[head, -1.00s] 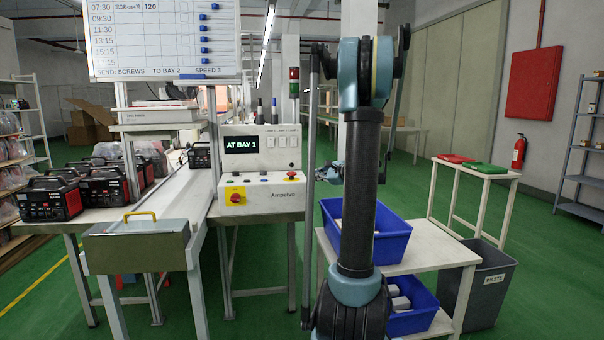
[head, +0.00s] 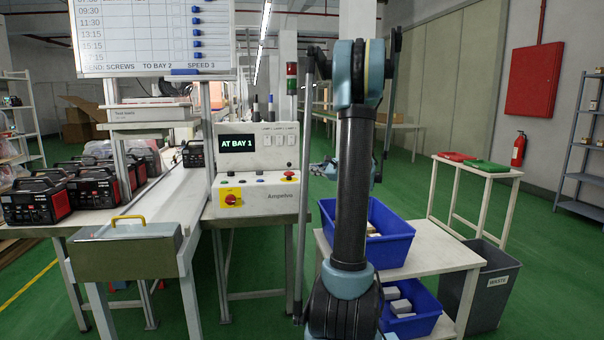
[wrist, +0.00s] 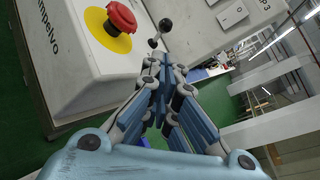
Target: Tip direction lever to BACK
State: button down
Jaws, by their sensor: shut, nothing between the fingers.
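The control box (head: 257,202) stands on a bench left of my arm, with "AT BAY 1" on its display (head: 237,145). A small lever with a black ball knob (wrist: 165,25) shows in the wrist view, beside the red emergency stop (wrist: 121,17) on its yellow disc. In the head view the lever is only a tiny dark spot (head: 289,164) above the emergency stop. Its direction marking is not readable. My gripper (wrist: 164,62) is shut and empty, its tips just below the lever in the wrist view; contact cannot be told. In the head view my gripper (head: 324,168) is partly behind my arm, right of the box.
A yellow switch plate with a red knob (head: 231,198) is at the box's lower left. A blue bin (head: 390,246) sits on a bench at right, near a grey waste bin (head: 478,300).

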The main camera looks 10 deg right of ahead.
aim_at(299, 176)
jog(key=x, duration=0.9)
jog(key=shift+w+a+f, duration=0.1)
jog(key=shift+w, duration=0.15)
